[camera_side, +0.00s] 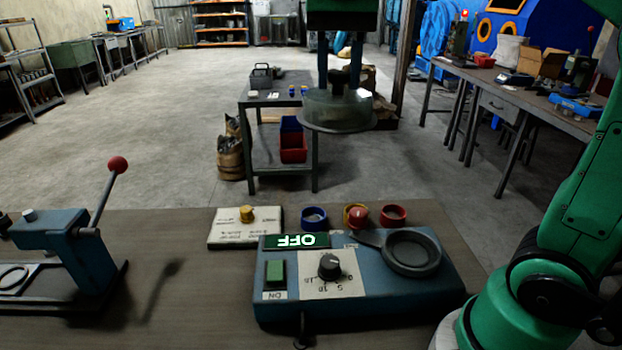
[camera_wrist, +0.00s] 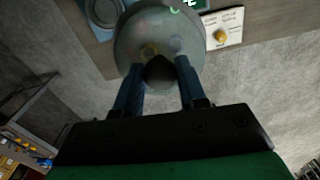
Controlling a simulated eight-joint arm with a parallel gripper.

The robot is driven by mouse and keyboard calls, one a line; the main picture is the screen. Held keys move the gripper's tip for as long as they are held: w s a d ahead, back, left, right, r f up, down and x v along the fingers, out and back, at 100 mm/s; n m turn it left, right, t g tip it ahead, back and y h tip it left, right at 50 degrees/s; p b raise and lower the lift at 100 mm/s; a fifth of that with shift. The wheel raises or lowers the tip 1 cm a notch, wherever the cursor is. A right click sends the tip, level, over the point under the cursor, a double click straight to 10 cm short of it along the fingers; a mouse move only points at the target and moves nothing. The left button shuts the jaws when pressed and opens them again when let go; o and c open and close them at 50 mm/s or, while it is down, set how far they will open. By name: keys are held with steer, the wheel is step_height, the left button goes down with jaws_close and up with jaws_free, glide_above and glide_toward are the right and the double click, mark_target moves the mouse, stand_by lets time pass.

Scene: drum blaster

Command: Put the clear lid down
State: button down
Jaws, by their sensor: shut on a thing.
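The clear lid (camera_side: 338,112) is a round, see-through dome with a flat rim and a dark knob on top. My gripper (camera_side: 338,85) is shut on the knob and holds the lid in the air, roughly level, beyond the far edge of the near bench in the side view. In the wrist view the lid (camera_wrist: 160,38) sits beyond the blue fingers of my gripper (camera_wrist: 158,78), with the dark knob between them. The blue machine (camera_side: 355,285) has a dark round ring (camera_side: 411,252), an OFF display, a dial and a green button.
Blue (camera_side: 314,218), yellow (camera_side: 355,215) and red (camera_side: 393,215) rings lie behind the machine. A white box with a yellow knob (camera_side: 246,227) is left of them. A lever press (camera_side: 65,245) stands at left. Open bench top (camera_side: 190,290) lies between press and machine.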

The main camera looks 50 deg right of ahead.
steer(key=w+a+f+n, duration=0.3)
steer(key=w+a, duration=0.2)
steer(key=a, duration=0.3)
steer(key=w+a+f+n, duration=0.2)
steer(key=w+a+f, duration=0.25)
steer(key=a, duration=0.45)
steer(key=shift+w+d+f, duration=0.1)
steer(key=shift+w+f, duration=0.05)
steer(key=shift+f, duration=9.4)
steer(key=shift+f, duration=0.15)
steer(key=c, duration=0.5)
jaws_free()
